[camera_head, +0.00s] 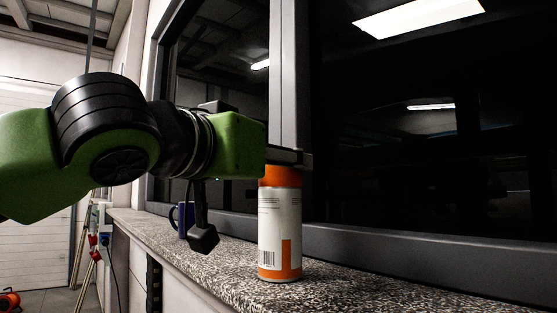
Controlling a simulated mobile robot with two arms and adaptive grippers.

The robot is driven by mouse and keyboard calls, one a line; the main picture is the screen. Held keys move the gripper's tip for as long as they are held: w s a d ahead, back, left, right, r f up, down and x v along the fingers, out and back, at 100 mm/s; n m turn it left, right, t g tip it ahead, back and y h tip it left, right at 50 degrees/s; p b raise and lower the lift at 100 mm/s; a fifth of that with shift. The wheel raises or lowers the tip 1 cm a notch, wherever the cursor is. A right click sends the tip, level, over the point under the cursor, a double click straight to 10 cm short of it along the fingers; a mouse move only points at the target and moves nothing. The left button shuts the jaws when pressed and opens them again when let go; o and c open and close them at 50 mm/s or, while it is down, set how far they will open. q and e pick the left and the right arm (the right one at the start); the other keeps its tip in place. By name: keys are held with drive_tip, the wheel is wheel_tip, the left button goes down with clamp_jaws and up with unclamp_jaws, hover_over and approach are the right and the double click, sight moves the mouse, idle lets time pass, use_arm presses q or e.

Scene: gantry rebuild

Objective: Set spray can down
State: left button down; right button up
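The spray can (281,228), white with an orange top and an orange lower band, stands upright on the speckled stone sill (215,277). My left gripper (254,198) is at the upper part of the can, coming in from the left. One dark finger hangs down left of the can, with a visible gap to it. The other dark finger part reaches right, across the can's top edge, and hides the top. The fingers are spread, so the gripper looks open; whether the far part touches the can I cannot tell. My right gripper is not in view.
A blue object, perhaps a mug (183,218), stands on the sill farther back, partly behind the left finger. The dark window (420,150) and its frame rise right behind the can. The sill in front right of the can is bare.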

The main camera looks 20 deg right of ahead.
use_arm(q)
drive_tip(key=c, duration=1.1)
unclamp_jaws()
drive_tip(key=shift+d+f, duration=0.1)
drive_tip(key=shift+f, duration=0.05)
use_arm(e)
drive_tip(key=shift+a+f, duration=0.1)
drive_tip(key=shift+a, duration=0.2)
use_arm(q)
drive_tip(key=shift+s+a, duration=0.2)
drive_tip(key=shift+a, duration=0.05)
drive_tip(key=b+v, duration=0.4)
drive_tip(key=v, duration=0.7)
drive_tip(key=shift+s+a, duration=0.15)
drive_tip(key=shift+s, duration=0.1)
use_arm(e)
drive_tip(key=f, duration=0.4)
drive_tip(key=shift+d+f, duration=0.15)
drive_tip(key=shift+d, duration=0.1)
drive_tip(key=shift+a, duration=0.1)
